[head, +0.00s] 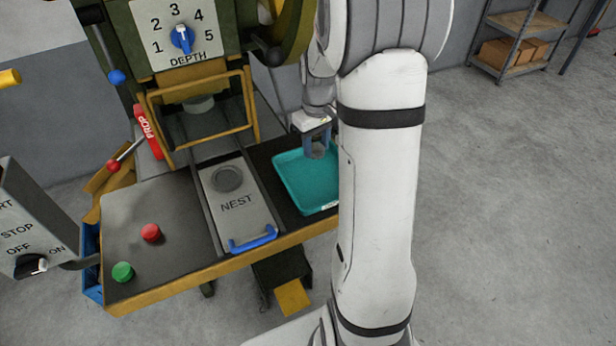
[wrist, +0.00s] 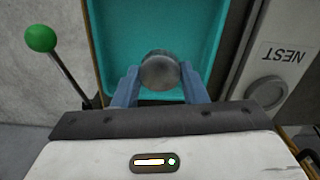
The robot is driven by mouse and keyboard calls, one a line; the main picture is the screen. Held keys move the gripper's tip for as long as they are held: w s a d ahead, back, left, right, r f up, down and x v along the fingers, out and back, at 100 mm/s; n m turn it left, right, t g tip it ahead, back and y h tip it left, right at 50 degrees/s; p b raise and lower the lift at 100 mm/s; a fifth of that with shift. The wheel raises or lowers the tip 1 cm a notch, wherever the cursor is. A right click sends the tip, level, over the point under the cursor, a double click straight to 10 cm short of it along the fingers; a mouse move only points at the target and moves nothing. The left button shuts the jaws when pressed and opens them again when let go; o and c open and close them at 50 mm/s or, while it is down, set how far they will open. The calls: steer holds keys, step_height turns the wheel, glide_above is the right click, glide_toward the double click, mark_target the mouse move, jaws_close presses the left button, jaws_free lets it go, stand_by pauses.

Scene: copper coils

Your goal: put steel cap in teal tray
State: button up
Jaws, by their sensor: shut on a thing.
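The steel cap (wrist: 160,71) is a round grey piece between the two blue fingers of my gripper (wrist: 160,85). My gripper is shut on it. The teal tray (wrist: 112,45) lies beyond and below the cap in the wrist view. In the head view my gripper (head: 318,140) is over the back part of the teal tray (head: 305,185), with the cap (head: 319,150) between its fingers. The gap between the cap and the tray floor is hard to judge. My arm hides the tray's right side in the head view.
Left of the tray is the NEST slide (head: 236,203) with a round recess and a blue handle (head: 253,240). Red (head: 151,232) and green (head: 122,271) buttons stand on the bench. The press with its yellow guard frame (head: 198,107) rises behind. A green-knobbed lever (wrist: 41,38) is beside the tray.

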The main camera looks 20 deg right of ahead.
mark_target(317, 178)
steer(key=shift+w+d+f, duration=0.1)
steer(key=shift+d+f, duration=0.15)
steer(key=shift+d, duration=0.05)
step_height(317, 178, down, 9)
steer(key=shift+w+f+b, duration=0.1)
steer(key=shift+b, duration=0.4)
steer(key=shift+f, duration=0.2)
steer(key=o, duration=1)
steer(key=shift+o, duration=0.2)
steer(key=shift+r, duration=0.1)
